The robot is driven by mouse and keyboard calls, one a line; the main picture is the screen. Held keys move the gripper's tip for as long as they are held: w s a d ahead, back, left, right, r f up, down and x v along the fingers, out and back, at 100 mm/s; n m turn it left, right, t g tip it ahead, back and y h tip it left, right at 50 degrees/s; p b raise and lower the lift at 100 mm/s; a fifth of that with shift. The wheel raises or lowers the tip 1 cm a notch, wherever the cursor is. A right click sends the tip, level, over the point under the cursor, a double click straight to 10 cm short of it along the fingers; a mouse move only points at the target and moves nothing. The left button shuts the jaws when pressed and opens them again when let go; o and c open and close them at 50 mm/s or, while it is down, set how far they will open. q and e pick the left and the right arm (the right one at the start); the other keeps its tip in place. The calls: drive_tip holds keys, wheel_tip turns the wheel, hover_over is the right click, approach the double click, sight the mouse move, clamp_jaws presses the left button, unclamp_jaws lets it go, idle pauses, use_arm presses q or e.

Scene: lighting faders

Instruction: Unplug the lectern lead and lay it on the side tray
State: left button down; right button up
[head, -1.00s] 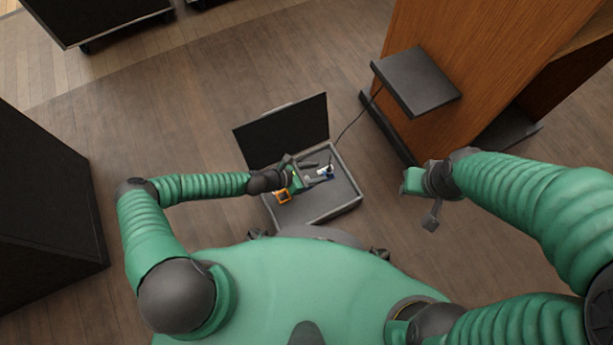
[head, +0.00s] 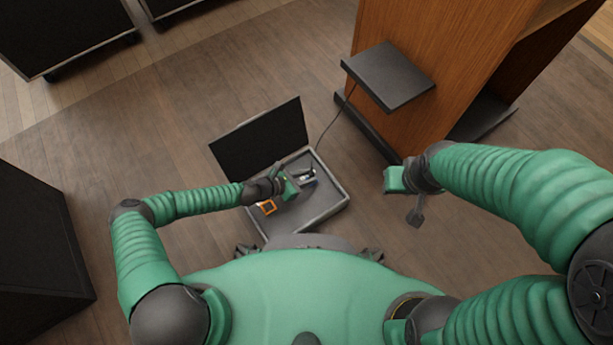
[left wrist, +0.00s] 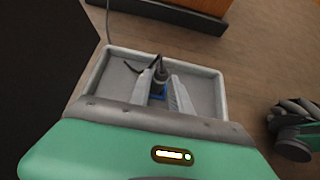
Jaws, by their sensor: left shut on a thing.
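The lectern lead is a thin dark cable (head: 325,133) running from beside the wooden lectern (head: 450,60) down into an open grey box (head: 338,206) on the floor. Its dark plug end (left wrist: 160,74) shows between the fingers in the left wrist view, with a blue part (left wrist: 157,97) below it. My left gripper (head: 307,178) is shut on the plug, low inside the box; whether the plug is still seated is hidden. The side tray (head: 388,75) is a dark flat shelf on the lectern's side. My right gripper (head: 392,180) is off to the right, its fingers unclear.
The box's black lid (head: 260,140) stands open behind my left gripper. An orange square frame (head: 267,207) shows beside the left wrist. Black cabinets (head: 35,240) stand at left and top left. Wooden floor (head: 190,120) is clear around the box.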

use_arm(q)
drive_tip(key=shift+r, duration=0.15)
drive_tip(key=shift+r+p, duration=2.1)
drive_tip(key=shift+r, duration=0.1)
